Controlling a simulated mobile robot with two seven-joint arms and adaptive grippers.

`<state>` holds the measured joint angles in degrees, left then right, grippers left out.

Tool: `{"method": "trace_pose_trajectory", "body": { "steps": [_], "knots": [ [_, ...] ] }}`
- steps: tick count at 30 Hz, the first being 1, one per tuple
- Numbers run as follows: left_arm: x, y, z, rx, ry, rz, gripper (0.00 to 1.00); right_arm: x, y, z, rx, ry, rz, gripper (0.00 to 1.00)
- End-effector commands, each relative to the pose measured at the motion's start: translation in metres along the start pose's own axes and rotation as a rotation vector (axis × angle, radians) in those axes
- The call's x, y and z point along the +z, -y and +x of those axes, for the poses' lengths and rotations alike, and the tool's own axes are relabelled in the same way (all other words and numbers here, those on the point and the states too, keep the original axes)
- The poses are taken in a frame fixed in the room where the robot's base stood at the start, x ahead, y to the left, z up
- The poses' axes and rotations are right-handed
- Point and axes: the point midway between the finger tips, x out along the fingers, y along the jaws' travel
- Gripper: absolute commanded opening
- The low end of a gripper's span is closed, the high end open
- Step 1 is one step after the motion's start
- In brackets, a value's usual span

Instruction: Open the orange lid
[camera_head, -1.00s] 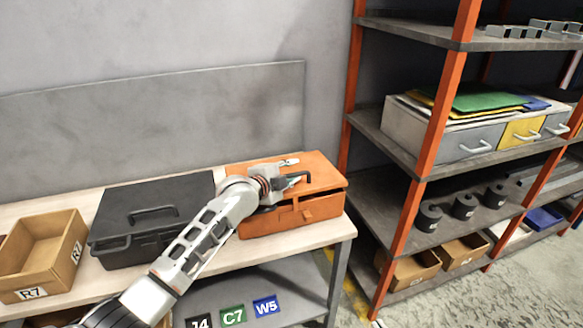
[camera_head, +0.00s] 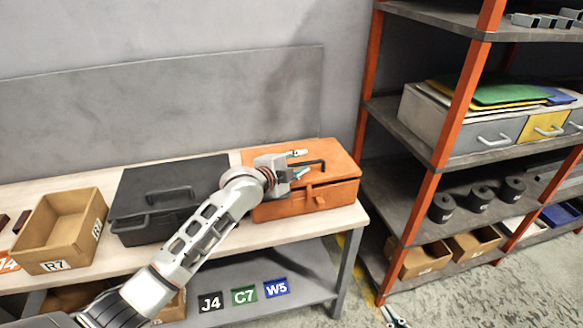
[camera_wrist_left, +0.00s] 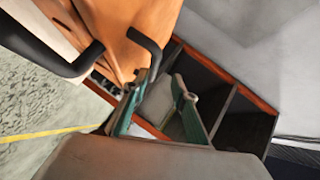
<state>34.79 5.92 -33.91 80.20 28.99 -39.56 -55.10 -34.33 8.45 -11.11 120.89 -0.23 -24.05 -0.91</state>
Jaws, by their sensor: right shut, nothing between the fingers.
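The orange lid (camera_head: 335,151) lies on the orange box (camera_head: 335,196) at the right end of the workbench, with a dark seam along its front. It has a black handle (camera_head: 318,162). My left gripper (camera_head: 299,164) is open at the handle. In the left wrist view, its two fingers (camera_wrist_left: 163,98) stand apart, and part of the black handle (camera_wrist_left: 148,48) shows close to one fingertip. I cannot tell whether they touch. The lid's orange surface shows there too. My right gripper (camera_head: 395,318) shows only at the bottom edge of the head view, shut and empty, away from the box.
A black case (camera_head: 135,185) with a handle stands left of the orange box. A cardboard bin marked R7 (camera_head: 45,262) is further left. An orange-posted rack (camera_head: 412,215) stands close on the right. A panel (camera_head: 150,110) stands behind the bench.

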Motion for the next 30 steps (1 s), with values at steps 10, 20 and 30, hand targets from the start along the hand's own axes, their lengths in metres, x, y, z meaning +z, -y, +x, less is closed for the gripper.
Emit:
{"method": "trace_pose_trajectory", "body": {
  "steps": [10, 20, 30],
  "knots": [
    [0.0, -0.003, -0.022, -0.001, 0.0, 0.001, 0.26, 0.0, 0.0, 0.0, 0.0, 0.0, 0.0, 0.0],
    [0.0, -0.006, -0.043, 0.0, 0.0, 0.001, 0.26, 0.0, 0.0, 0.0, 0.0, 0.0, 0.0, 0.0],
    [0.0, -0.006, -0.05, 0.0, 0.0, 0.0, 0.26, 0.0, 0.0, 0.0, 0.0, 0.0, 0.0, 0.0]
  ]
}}
